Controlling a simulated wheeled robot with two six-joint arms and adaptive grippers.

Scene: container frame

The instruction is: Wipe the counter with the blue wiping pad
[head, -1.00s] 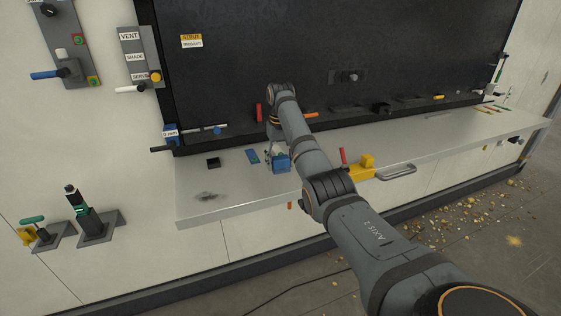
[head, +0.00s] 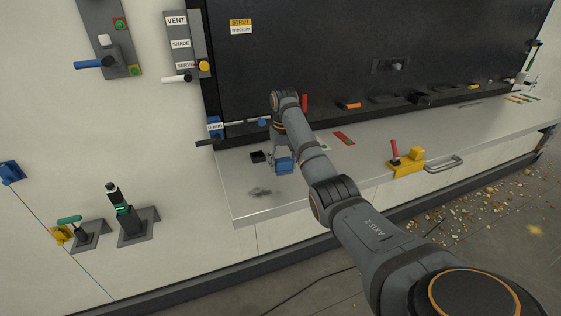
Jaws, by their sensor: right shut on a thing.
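The blue wiping pad (head: 284,165) is a small blue block held by my right gripper (head: 279,148), low over the left part of the grey counter (head: 440,127). Whether the pad touches the counter cannot be told. A dark smudge (head: 260,193) lies on the counter near its left front corner, just left of and nearer than the pad. My right gripper is shut on the pad, its fingers partly hidden by the wrist. My left gripper is not in view.
A small black box (head: 257,157) sits just left of the gripper. A red strip (head: 343,138) lies right of my arm. A yellow fixture with a red handle (head: 405,165) and a metal handle (head: 444,164) are at the front edge. A dark panel (head: 350,50) stands behind.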

